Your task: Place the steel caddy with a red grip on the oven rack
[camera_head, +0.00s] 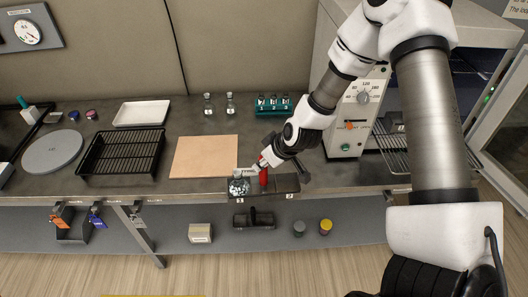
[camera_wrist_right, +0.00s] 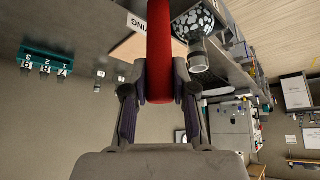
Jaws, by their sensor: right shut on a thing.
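My right gripper (camera_head: 262,166) is shut on a red grip (camera_head: 264,178) above a dark holder at the bench's front edge. In the right wrist view, the red grip (camera_wrist_right: 160,50) stands between the two fingers (camera_wrist_right: 158,85). I cannot clearly make out the caddy's steel body. The oven (camera_head: 355,112) stands at the right, with a dial and a green button on its front. A wire oven rack (camera_head: 396,158) shows at its opening, partly hidden behind my right arm. The left gripper is not in view.
The dark holder (camera_head: 285,184) also bears a round patterned vessel (camera_head: 239,187), beside the red grip. A tan board (camera_head: 205,156), a black wire tray (camera_head: 122,153), a white tray (camera_head: 142,113), flasks (camera_head: 230,104) and a teal rack (camera_head: 272,112) stand on the bench.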

